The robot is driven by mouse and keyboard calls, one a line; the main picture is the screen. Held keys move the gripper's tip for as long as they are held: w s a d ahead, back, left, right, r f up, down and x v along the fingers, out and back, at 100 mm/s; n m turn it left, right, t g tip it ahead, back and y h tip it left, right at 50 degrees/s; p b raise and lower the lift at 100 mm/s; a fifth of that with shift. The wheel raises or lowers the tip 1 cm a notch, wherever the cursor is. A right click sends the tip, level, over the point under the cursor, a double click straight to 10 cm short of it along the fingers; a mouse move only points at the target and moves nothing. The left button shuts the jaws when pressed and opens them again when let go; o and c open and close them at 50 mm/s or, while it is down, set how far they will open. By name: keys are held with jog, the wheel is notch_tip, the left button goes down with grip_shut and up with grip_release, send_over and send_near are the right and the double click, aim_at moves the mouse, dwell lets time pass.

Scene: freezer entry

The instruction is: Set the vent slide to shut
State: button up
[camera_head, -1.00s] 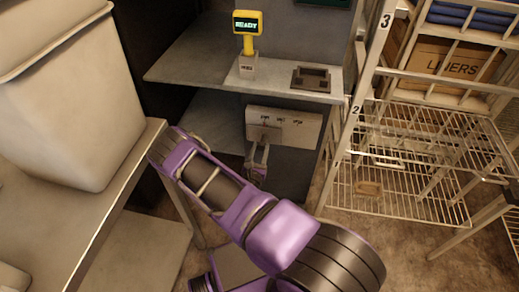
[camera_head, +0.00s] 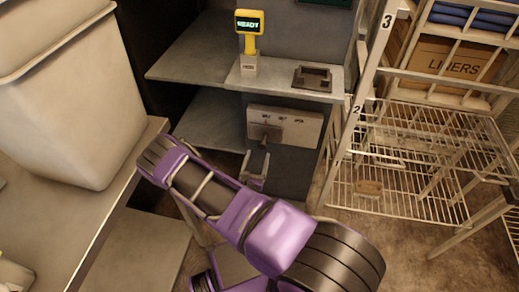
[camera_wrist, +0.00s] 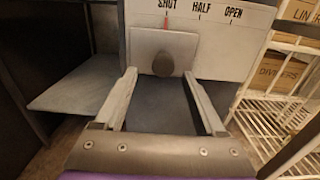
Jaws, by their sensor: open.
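The pale vent panel (camera_wrist: 232,45) carries the printed words SHUT, HALF and OPEN from left to right. It also shows in the head view (camera_head: 303,127), under the counter. Its grey slide plate (camera_wrist: 144,46) is at the left end, with a red pointer (camera_wrist: 166,21) below SHUT. A dark rounded knob (camera_wrist: 163,64) sticks out from the plate and also shows in the head view (camera_head: 265,137). My gripper (camera_wrist: 159,76) is open and empty, its two fingers either side of and just below the knob in the wrist view. The head view shows it (camera_head: 256,157) below the panel, apart from the knob.
A counter (camera_head: 225,65) with a yellow READY display (camera_head: 248,24) is above the panel. A wire rack (camera_head: 430,205) stands at the right. A large pale bin (camera_head: 75,105) on a table is at the left. A grey shelf (camera_head: 205,120) lies left of the panel.

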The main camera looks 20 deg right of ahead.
jog(key=v, duration=1.2)
jog(key=shift+s+a+p, duration=0.15)
jog(key=shift+a+p, duration=0.05)
jog(key=shift+p, duration=0.15)
